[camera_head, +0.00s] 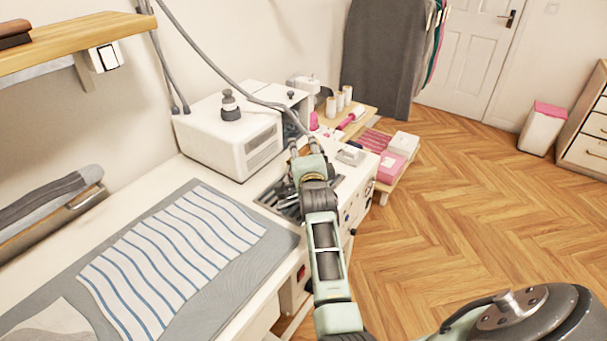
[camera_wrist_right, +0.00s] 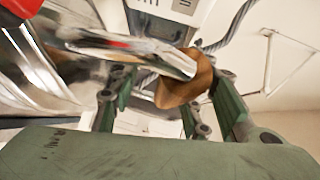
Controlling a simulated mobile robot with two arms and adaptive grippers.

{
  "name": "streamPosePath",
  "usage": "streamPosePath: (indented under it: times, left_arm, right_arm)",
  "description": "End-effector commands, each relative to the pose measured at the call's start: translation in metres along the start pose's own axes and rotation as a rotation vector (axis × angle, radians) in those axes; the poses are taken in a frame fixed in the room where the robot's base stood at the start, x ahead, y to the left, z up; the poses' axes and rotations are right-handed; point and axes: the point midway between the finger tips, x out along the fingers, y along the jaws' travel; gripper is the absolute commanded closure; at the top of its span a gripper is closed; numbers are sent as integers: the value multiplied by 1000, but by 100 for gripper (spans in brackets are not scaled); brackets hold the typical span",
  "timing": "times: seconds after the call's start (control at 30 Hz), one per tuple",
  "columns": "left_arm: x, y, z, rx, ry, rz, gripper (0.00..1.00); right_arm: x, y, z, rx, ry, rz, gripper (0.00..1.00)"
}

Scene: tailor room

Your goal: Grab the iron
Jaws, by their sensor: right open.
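My right gripper (camera_head: 302,150) reaches over the far end of the work table, in front of the white box-shaped machine. Its fingers are open, one on each side in the right wrist view (camera_wrist_right: 165,100). Between and beyond them is what looks like the iron, with a brown handle part (camera_wrist_right: 185,85) and a shiny metal body (camera_wrist_right: 50,75), partly cut off at the left. I cannot tell whether the fingers touch it. In the head view the arm and gripper hide most of that spot; a dark metallic tray area (camera_head: 282,203) shows beside it. My left gripper is out of view.
The white machine (camera_head: 225,135) stands behind the gripper, with grey hoses (camera_head: 215,60) running above it. Striped cloth (camera_head: 175,255) lies on a grey mat on the table. A low wooden stand (camera_head: 385,180) holds spools and pink items.

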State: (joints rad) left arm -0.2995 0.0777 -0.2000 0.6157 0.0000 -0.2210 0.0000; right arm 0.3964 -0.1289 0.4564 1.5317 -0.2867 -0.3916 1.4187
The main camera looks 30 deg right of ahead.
Motion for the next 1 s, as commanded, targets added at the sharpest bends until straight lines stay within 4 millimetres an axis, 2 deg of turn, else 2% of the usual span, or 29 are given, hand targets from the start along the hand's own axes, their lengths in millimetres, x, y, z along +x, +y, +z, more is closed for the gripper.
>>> streamPosePath:
  times: [0.03,0.13,0.37,0.53,1.0]
  left_arm:
    - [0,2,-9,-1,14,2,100]
    - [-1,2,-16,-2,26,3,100]
    - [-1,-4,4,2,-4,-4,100]
    - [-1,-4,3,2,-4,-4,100]
    - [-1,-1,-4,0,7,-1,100]
  right_arm:
    - [0,-1,0,0,-1,-1,57]
    - [0,-1,1,1,-1,-1,64]
    - [0,0,1,0,-1,0,84]
    - [0,0,0,1,-1,1,99]
    - [0,2,0,2,-1,4,100]
